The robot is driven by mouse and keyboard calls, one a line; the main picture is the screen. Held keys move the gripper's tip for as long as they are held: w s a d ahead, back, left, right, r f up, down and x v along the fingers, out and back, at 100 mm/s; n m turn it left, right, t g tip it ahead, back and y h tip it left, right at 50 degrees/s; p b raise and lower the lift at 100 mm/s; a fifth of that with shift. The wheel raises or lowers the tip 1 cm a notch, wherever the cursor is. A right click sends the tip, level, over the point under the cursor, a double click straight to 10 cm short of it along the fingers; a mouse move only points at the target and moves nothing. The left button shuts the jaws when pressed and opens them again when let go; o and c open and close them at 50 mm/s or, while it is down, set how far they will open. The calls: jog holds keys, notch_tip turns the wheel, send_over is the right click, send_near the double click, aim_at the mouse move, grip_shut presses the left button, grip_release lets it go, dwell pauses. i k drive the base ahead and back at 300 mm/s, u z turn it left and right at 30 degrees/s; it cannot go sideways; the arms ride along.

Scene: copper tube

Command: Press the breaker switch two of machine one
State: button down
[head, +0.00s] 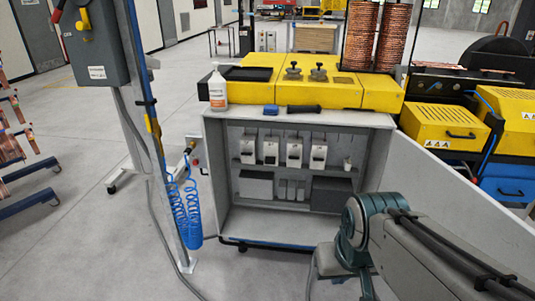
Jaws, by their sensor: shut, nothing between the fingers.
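The open cabinet (212,150) of a yellow-topped machine stands in the middle of the head view. Several white breaker switches sit in a row on its upper rail. The second from the left (271,150) has a dark patch on its front, as does its left neighbour (247,149). Whether any switch is up or down is too small to tell. Which machine is number one is not readable. My arm comes in from the lower right and bends in front of the cabinet's lower right corner. My gripper's fingers are not visible.
The cabinet door (450,205) stands open to the right, beside my arm. Blue coiled hoses (185,208) and a post (158,150) stand to the left. A spray bottle (217,88) is on the cabinet top.

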aim_at(269, 159)
jog(key=i, duration=1.7)
jog(key=u, duration=0.8)
